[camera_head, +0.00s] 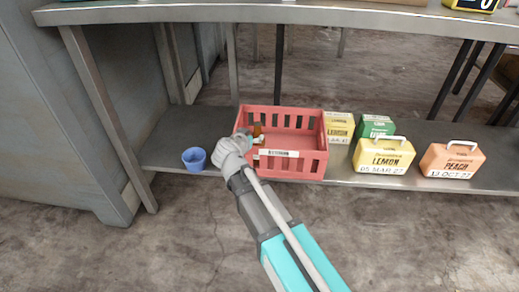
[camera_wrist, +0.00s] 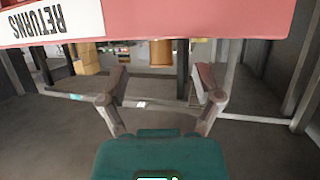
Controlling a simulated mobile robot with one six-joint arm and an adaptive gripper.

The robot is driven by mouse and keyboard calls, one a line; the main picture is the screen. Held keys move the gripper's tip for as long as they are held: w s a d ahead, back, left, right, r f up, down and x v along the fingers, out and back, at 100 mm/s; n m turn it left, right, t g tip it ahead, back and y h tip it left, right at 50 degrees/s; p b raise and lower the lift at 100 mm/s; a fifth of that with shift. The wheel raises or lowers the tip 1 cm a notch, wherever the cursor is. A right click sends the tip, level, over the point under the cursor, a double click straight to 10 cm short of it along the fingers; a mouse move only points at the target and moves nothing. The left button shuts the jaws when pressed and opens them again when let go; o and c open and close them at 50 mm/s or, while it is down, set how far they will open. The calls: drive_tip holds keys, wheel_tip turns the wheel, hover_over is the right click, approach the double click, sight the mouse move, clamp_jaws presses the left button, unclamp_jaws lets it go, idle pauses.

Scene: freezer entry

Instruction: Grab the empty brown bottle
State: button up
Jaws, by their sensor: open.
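A small brown bottle (camera_head: 257,130) shows inside the red crate (camera_head: 312,160), near its left end. Most of it is hidden by my gripper and the crate wall, so I cannot tell whether it is empty. My gripper (camera_head: 242,133) is at the crate's front left corner in the head view. In the wrist view my gripper (camera_wrist: 162,80) is open, with nothing between the fingers. The crate (camera_wrist: 200,22) with its "RETURNS" label, seen upside down, fills the top of that view. I cannot clearly make out the bottle there.
A blue cup (camera_head: 194,159) stands left of the crate on the metal lower shelf (camera_head: 172,140). Yellow (camera_head: 383,155), green (camera_head: 377,127) and orange (camera_head: 452,160) boxes stand to the right. A metal tabletop (camera_head: 250,13) lies above the shelf. The floor in front is clear.

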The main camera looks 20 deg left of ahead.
sight(256, 131)
drive_tip(key=shift+w, duration=0.1)
idle(0.3)
drive_tip(key=shift+b+x, duration=0.85)
drive_tip(key=shift+x, duration=1.75)
drive_tip(key=shift+r, duration=0.1)
drive_tip(key=shift+c, duration=0.3)
clamp_jaws()
